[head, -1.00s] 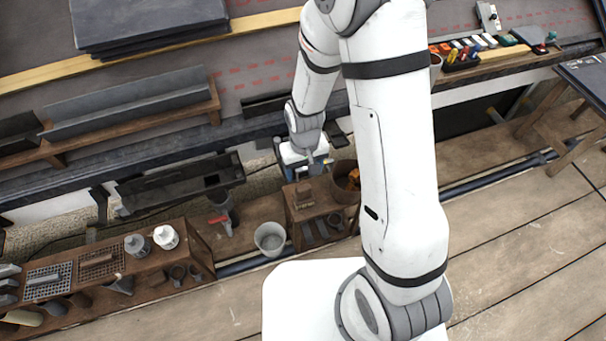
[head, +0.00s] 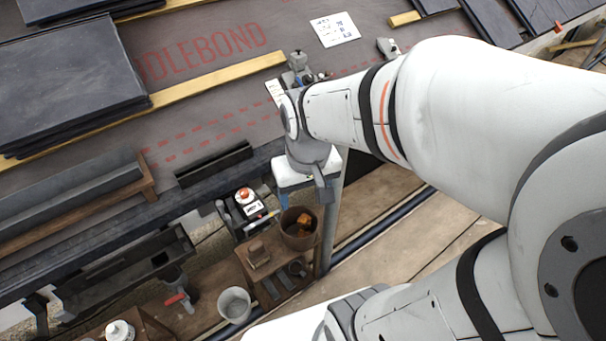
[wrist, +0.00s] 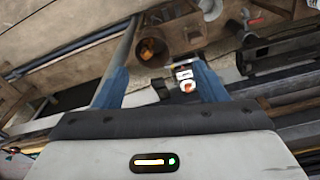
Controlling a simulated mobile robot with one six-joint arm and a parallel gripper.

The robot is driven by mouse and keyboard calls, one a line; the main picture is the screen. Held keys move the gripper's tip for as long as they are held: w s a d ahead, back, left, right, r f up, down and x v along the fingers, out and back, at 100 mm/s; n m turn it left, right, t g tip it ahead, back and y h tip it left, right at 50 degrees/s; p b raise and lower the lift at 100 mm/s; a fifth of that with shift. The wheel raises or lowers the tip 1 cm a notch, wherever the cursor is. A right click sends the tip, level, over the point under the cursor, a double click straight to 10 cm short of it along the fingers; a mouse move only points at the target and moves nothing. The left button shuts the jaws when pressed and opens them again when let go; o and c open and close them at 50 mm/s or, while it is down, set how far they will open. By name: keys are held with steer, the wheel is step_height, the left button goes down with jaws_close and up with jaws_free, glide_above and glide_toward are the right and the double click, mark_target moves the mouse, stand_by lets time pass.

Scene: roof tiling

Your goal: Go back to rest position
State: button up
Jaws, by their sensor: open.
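My gripper (head: 303,198) hangs below the white wrist in the head view, above the edge of the roof and close to a brown bucket. In the wrist view my gripper (wrist: 160,78) shows two blue fingers spread wide apart with nothing held between them. Beyond the fingers, the brown bucket (wrist: 152,50) with orange pieces inside and a small white-and-red item (wrist: 186,80) show farther away. My arm is bent and stretches across the right of the head view.
A grey bucket (head: 235,305) is nearby. Slate stacks (head: 70,85), a wooden batten (head: 215,80) and a white sheet (head: 335,29) lie on the roof. Plank floor (head: 395,225) lies right of the bucket.

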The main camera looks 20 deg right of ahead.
steer(key=shift+s+d+r, duration=0.15)
steer(key=shift+s+r, duration=0.25)
steer(key=shift+s, duration=0.15)
steer(key=shift+s+d+r, duration=0.15)
steer(key=shift+s+r, duration=0.2)
steer(key=shift+s, duration=0.15)
steer(key=shift+c, duration=0.3)
